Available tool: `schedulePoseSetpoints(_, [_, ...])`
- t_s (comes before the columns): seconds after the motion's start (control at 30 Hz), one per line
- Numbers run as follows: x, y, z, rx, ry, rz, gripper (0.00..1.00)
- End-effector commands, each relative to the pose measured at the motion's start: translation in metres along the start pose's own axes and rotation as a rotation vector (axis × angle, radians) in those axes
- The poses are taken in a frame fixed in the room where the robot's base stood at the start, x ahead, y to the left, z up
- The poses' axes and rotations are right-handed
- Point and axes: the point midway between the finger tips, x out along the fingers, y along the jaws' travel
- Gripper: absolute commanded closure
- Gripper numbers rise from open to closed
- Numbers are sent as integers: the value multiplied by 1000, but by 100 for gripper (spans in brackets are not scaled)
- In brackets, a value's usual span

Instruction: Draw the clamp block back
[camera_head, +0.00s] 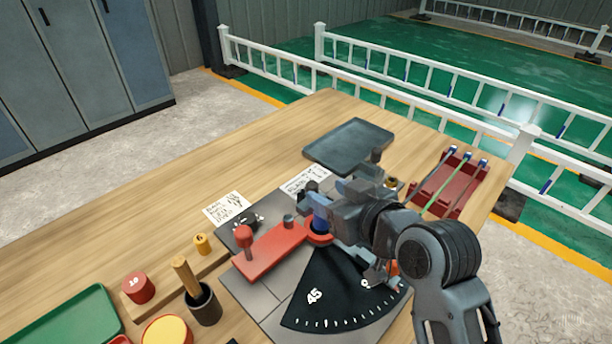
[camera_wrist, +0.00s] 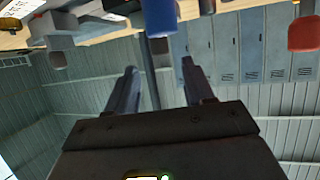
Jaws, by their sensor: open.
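A grey block with a dark knob (camera_head: 376,157) stands behind my wrist in the head view, and may be the clamp block. A grey block (camera_wrist: 50,24) with a knob also shows at the upper left of the upside-down wrist view. My gripper (camera_wrist: 160,85) is open, with nothing between its two fingers. In the head view my gripper (camera_head: 342,205) is over the bending fixture, largely merged with the dark parts there. A blue cylinder (camera_head: 320,216) stands at the pivot of the red lever (camera_head: 270,252), and shows beyond the fingers (camera_wrist: 160,16).
A black angle dial (camera_head: 335,300) lies in front of the fixture. A dark tray (camera_head: 350,145) is behind it, and a red rack (camera_head: 450,185) with rods is at the right. A red knob (camera_head: 243,233) stands up on the lever. Bare tabletop lies at the back left.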

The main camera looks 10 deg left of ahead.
Motion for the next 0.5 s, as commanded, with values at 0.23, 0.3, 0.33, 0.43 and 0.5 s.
schedulePoseSetpoints(0.23, [38, 0, -1, -1, -2, 0, 48])
schedulePoseSetpoints(0.3, [48, 0, -1, -1, -3, 1, 48])
schedulePoseSetpoints(0.33, [51, 0, -1, -1, -1, 1, 48])
schedulePoseSetpoints(0.43, [61, 0, -1, 0, -2, 1, 48])
schedulePoseSetpoints(0.5, [66, 0, -1, 1, 0, 1, 48])
